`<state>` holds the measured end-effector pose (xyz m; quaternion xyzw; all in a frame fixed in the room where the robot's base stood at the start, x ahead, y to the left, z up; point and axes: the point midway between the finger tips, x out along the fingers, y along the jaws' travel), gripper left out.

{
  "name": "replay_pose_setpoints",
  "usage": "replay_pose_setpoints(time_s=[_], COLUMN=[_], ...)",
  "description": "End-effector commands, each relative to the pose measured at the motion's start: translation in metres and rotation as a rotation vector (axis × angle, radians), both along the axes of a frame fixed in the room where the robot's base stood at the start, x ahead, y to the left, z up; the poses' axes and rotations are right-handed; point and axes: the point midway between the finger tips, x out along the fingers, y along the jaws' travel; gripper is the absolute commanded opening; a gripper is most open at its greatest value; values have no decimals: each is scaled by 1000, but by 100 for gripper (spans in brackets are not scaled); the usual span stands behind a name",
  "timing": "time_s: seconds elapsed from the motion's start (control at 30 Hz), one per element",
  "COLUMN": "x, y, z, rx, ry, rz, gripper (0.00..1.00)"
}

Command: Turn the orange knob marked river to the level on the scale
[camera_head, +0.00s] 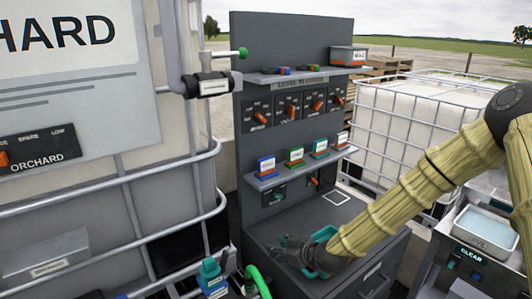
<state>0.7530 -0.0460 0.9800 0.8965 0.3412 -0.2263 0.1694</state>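Several orange knobs show on the grey panel (290,40). A row of them sits under the upper shelf: a left knob (261,118), a second knob (292,112), a third knob (318,105) and a right knob (339,101). A lower orange knob (314,181) sits under the lower shelf. Their labels and scales are too small to read, so I cannot tell which is marked river. Another orange knob (3,159) at the far left is marked ORCHARD. My gripper (292,250) is low over the grey cabinet top, apart from the knobs. Its fingers are unclear.
The lower shelf (325,162) juts from the panel with several coloured tags. A large white tank (140,150) with metal bars fills the left, with a green-handled valve (214,84). A caged tank (400,130) and a water tray (486,229) stand right.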

Motion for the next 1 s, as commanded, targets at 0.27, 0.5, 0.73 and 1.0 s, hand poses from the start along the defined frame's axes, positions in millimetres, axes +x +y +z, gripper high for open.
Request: replay_pose_setpoints(time_s=[0.27,0.5,0.73,1.0], x=[107,131,140,164], y=[-4,-18,-16,3], z=[225,331,348,348], rx=[-73,-138,-152,-150], ry=[-520,-750,-784,-782], rz=[103,119,120,121], gripper=[35,35,35,35])
